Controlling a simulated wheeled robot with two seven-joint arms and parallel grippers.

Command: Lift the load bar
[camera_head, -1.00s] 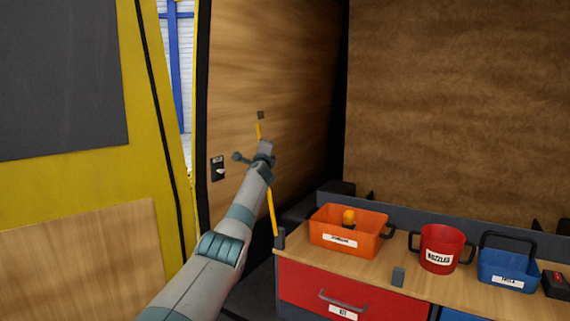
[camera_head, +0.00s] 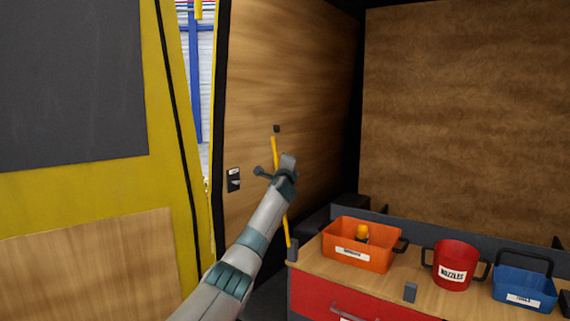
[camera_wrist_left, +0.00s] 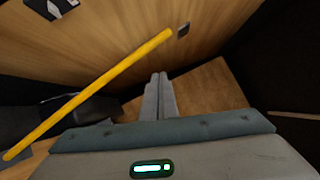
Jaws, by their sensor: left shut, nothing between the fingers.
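The load bar is a thin yellow bar (camera_head: 287,228) that stands steeply against the wooden side wall in the head view, partly hidden behind my left arm. Its upper end is just below a small dark block on the wall. Its lower end is by a dark block at the counter's corner. In the left wrist view the bar (camera_wrist_left: 95,90) runs slantwise, left of the fingers. My left gripper (camera_head: 288,159) is shut and empty, close to the bar's upper part. Its fingers (camera_wrist_left: 160,92) show together, apart from the bar in that picture. My right gripper is not in view.
A switch plate (camera_head: 234,180) is on the wall left of the bar.

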